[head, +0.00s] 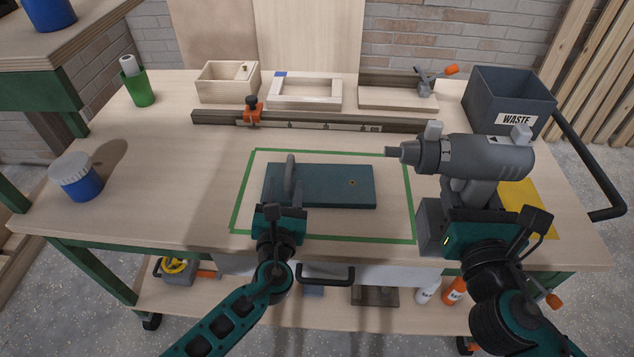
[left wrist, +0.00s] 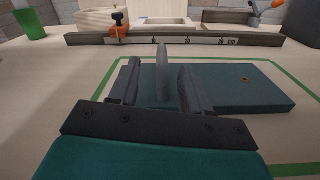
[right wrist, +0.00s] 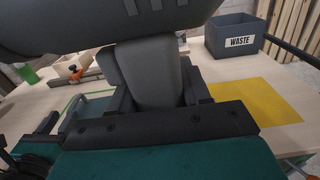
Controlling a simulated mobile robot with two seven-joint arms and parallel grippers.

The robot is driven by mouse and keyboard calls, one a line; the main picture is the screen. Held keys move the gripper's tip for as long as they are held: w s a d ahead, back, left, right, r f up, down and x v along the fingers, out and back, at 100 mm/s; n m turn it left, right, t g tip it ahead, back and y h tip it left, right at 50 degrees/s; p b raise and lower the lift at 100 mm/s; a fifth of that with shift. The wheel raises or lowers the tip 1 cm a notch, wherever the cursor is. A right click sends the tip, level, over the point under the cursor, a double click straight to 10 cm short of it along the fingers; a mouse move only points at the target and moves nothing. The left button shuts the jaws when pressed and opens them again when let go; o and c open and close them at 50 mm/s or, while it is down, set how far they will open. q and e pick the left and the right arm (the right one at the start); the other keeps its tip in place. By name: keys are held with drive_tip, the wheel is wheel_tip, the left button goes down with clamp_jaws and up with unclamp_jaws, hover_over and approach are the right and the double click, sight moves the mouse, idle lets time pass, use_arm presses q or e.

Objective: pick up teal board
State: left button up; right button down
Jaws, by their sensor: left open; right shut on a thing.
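The teal board (head: 335,186) lies flat inside a green taped rectangle on the workbench. A grey upright handle or peg (head: 289,178) stands at its left part, and a small brass-coloured spot shows right of its middle. My left gripper (head: 280,212) is open at the board's near left edge. In the left wrist view its fingers (left wrist: 156,88) stand on either side of the grey upright piece (left wrist: 162,72), with the teal board (left wrist: 235,88) beyond and to the right. My right gripper (head: 485,208) is shut on the handle of a grey power drill (head: 470,156), also seen in the right wrist view (right wrist: 150,75).
A long rail with an orange clamp (head: 252,112) lies behind the taped area (head: 240,203). A wooden box (head: 228,82), a frame and a grey WASTE bin (head: 508,98) stand at the back. A blue jar (head: 76,177) and green cup (head: 138,88) are left.

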sight(288, 176)
use_arm(q)
drive_tip(key=shift+w+d+f, duration=0.1)
drive_tip(key=shift+w+f, duration=0.05)
drive_tip(key=shift+w, duration=1.55)
drive_tip(key=shift+w+f, duration=0.1)
drive_tip(key=shift+w, duration=1.55)
drive_tip(key=shift+c, duration=0.2)
clamp_jaws()
